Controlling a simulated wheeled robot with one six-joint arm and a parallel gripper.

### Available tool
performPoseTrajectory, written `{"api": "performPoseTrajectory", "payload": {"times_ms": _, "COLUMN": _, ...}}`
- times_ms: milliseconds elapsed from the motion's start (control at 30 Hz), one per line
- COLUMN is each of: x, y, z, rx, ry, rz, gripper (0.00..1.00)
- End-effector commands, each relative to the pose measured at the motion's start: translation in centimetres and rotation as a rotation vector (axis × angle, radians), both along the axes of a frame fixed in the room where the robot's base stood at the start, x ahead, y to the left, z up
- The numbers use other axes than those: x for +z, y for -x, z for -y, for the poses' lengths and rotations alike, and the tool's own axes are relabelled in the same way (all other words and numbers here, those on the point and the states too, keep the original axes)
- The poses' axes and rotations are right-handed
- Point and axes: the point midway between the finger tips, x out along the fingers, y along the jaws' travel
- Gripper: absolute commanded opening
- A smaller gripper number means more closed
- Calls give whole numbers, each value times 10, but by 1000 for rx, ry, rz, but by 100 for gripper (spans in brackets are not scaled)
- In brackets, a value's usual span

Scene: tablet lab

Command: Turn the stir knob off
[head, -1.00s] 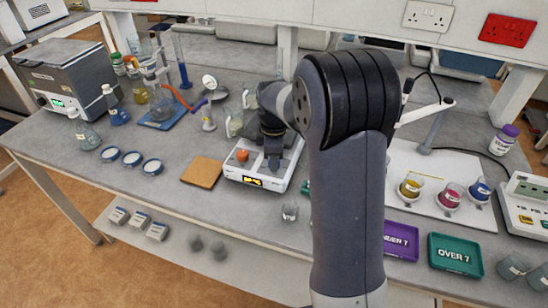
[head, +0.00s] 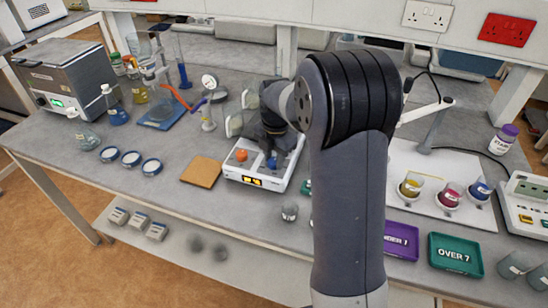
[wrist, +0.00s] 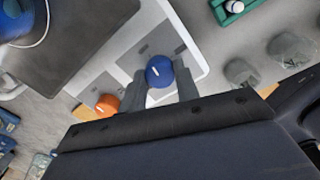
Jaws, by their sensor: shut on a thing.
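The white hotplate stirrer (head: 243,178) stands on the bench, with an amber display whose digits are too small to read. On its front are an orange knob (head: 241,155) and a blue knob (head: 272,163). In the wrist view, the blue knob (wrist: 159,71) has a slanted white mark on its top and sits between the two fingers of my gripper (wrist: 160,86). My gripper is shut on it. The orange knob (wrist: 107,104) is to the left, clear of the fingers. Neither knob carries a label that I can read.
A brown square board (head: 202,172) lies left of the stirrer. A small glass beaker (head: 290,212) stands in front, and a purple tray (head: 401,241) and a green tray (head: 456,254) lie to the right. Glassware (head: 158,97) stands at the left.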

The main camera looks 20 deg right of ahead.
Motion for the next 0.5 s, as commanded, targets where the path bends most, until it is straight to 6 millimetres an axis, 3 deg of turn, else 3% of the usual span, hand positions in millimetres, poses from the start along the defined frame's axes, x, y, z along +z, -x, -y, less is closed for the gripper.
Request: {"api": "performPoseTrajectory", "payload": {"times_ms": 500, "x": 1, "y": -1, "z": 0, "rx": 181, "ry": -1, "rz": 3, "gripper": 7}}
